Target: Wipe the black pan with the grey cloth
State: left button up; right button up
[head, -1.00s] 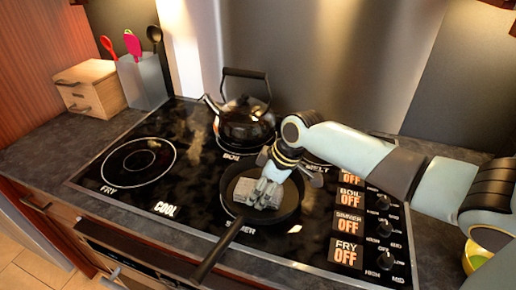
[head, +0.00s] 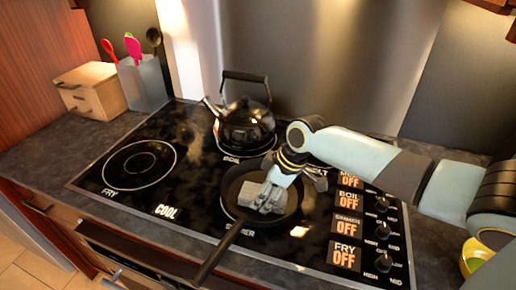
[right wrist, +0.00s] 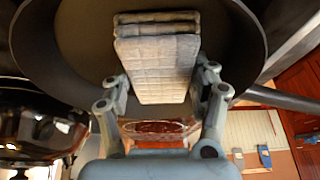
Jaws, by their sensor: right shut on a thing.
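The black pan (head: 233,187) sits on the front middle burner of the stove, its handle pointing to the lower left. The grey cloth (head: 250,192) is folded and lies against the inside of the pan. My right gripper (head: 266,198) reaches down into the pan and is shut on the cloth. In the right wrist view the cloth (right wrist: 158,65) stands between the two fingers (right wrist: 160,100), with the pan (right wrist: 85,45) filling the space behind it. My left gripper is in neither view.
A black kettle (head: 245,125) stands on the burner just behind the pan. Control knobs (head: 383,231) lie to the right. A utensil holder (head: 143,82) and a wooden box (head: 90,90) stand at the back left. The left burner (head: 139,164) is empty.

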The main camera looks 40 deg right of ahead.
jog(key=shift+w+a+f, duration=0.15)
jog(key=shift+w+a, duration=0.2)
jog(key=shift+w, duration=0.4)
jog(key=shift+r, duration=0.5)
jog(key=shift+w+d, duration=0.55)
jog(key=shift+r, duration=2.8)
